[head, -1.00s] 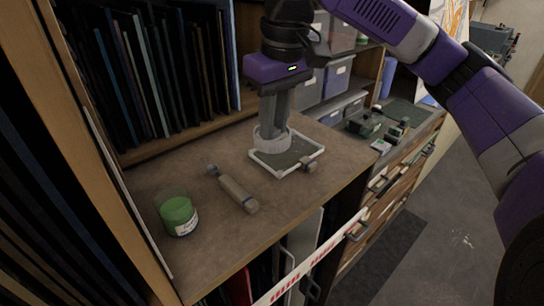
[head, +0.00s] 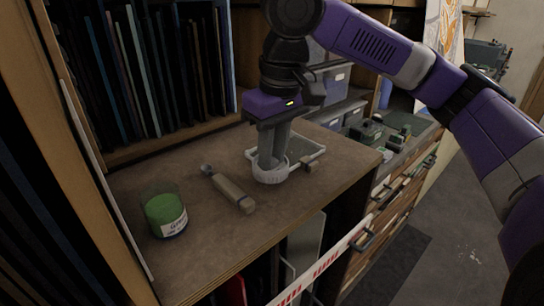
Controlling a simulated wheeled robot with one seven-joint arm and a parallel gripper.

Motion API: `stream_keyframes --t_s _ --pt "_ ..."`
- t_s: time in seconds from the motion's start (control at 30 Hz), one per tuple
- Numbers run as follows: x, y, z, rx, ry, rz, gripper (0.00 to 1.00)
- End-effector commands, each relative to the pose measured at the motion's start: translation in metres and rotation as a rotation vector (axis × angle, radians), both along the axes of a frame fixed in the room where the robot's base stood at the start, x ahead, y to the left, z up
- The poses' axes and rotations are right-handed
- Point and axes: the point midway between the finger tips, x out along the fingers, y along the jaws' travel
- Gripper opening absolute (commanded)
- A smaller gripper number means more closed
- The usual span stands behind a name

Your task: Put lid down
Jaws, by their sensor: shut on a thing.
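My gripper (head: 271,160) points straight down, shut on a white ring-shaped lid (head: 271,176) with a ridged edge. The lid is level, at the near left edge of a white-rimmed glass or tray (head: 318,147) on the wooden counter. I cannot tell whether the lid touches the counter or hovers just above it. A clear glass jar (head: 167,213) of green paint with a white label stands at the front left of the counter. Its top is uncovered, well apart from my gripper.
A tool with a beige handle (head: 233,194) lies on the counter (head: 215,240) between jar and lid. A small tan piece (head: 311,164) is at the tray's near right edge. Upright sheets (head: 140,75) fill the rack behind. Counter space in front of the lid is clear.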

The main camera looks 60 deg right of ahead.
Motion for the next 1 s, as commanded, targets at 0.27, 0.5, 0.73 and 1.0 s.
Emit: stream_keyframes --t_s 0.27,0.5,0.73,1.0 --pt "0.0 0.0 -0.006 0.001 0.001 0.0 0.0" --pt "0.0 0.0 -0.004 0.0 0.0 0.0 0.42" --pt "0.0 0.0 0.005 -0.001 -0.001 -0.001 0.42" --pt "-0.006 0.002 0.056 -0.002 -0.004 0.0 0.42"
